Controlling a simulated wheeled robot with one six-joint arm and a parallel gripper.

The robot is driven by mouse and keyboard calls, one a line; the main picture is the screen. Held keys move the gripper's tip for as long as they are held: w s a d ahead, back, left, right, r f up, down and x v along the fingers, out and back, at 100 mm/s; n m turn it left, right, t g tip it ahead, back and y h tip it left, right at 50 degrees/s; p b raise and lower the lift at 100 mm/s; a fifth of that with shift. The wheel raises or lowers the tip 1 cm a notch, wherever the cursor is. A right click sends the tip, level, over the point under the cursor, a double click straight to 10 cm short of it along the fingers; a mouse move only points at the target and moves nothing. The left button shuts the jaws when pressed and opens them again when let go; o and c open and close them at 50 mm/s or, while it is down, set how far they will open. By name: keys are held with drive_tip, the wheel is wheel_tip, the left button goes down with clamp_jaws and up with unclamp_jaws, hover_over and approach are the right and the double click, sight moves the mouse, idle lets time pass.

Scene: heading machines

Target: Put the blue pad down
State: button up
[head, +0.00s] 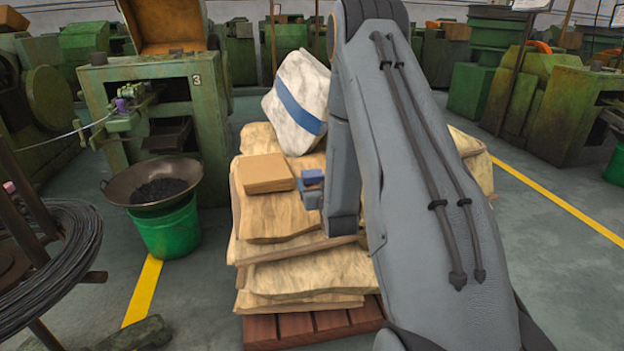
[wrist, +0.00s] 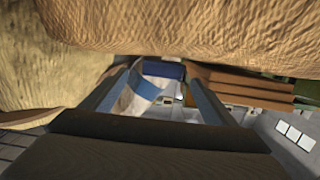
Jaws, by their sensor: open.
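A small blue block, which looks like the blue pad (head: 313,177), shows at the end of my arm in the head view, just above the pale sacks. In the wrist view the dark blue pad (wrist: 164,70) lies between the tips of my two fingers. My gripper (head: 312,188) is open, its fingers standing apart in the wrist view (wrist: 163,82). I cannot tell whether the fingers touch the pad or what lies directly under it. My arm hides part of the stack.
Pale sacks (head: 305,275) are stacked on a reddish wooden pallet (head: 312,325). A brown box (head: 266,173) lies left of my gripper; a white sack with a blue stripe (head: 298,102) leans behind. A dark pan (head: 152,184) sits on a green bucket (head: 167,232) at left.

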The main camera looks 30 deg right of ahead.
sight(313, 176)
drive_tip(key=x, duration=0.5)
drive_tip(key=shift+a+r, duration=0.15)
drive_tip(key=shift+a, duration=0.1)
drive_tip(key=c, duration=1.2)
drive_tip(key=shift+r, duration=0.15)
